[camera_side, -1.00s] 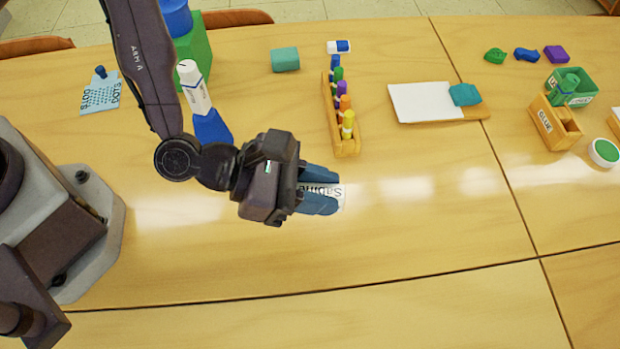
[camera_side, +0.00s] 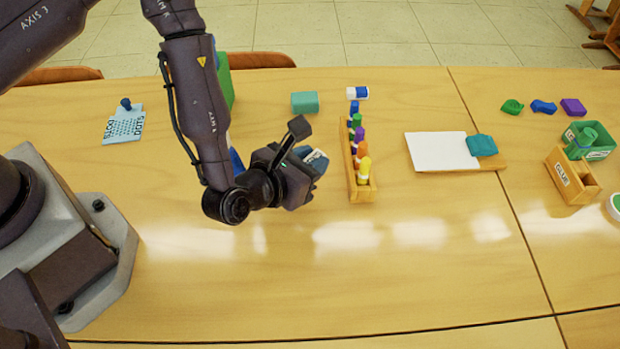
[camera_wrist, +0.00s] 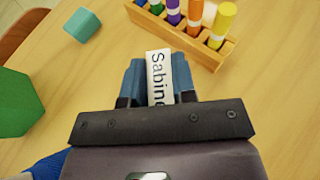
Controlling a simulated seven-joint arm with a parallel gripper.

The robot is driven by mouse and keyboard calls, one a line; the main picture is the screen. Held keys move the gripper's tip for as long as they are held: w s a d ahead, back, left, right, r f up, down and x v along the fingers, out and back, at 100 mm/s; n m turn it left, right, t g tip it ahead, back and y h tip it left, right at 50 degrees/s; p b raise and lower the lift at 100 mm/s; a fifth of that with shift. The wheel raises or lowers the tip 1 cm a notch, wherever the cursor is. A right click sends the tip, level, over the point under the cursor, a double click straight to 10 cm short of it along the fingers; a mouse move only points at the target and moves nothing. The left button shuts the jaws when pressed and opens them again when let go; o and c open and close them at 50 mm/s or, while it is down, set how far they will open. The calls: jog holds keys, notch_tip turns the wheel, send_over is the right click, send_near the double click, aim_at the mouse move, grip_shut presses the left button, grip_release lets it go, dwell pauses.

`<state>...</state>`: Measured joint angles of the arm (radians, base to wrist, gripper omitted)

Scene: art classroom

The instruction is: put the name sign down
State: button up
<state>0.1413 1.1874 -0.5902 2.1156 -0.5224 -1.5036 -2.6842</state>
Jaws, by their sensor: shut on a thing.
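The name sign (camera_wrist: 158,72) is a white strip with black letters that start "Sabin"; the rest is hidden in my gripper. My gripper (camera_wrist: 158,85) is shut on it, with a blue finger on each side, in the wrist view. In the side view my gripper (camera_side: 312,160) is left of the wooden marker rack, and only a small part of the sign (camera_side: 316,157) shows between the fingers. I cannot tell from these frames whether the sign touches the table (camera_side: 400,260).
The marker rack (camera_side: 360,186) with several coloured markers stands just right of my gripper. A teal block (camera_side: 305,102) lies behind it, and a green block (camera_wrist: 18,103) is to the left. A white sheet on a board (camera_side: 440,152) lies further right. The front table is clear.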

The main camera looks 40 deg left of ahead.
jog(key=shift+f, duration=2.4)
jog(key=shift+f, duration=0.15)
jog(key=o, duration=0.9)
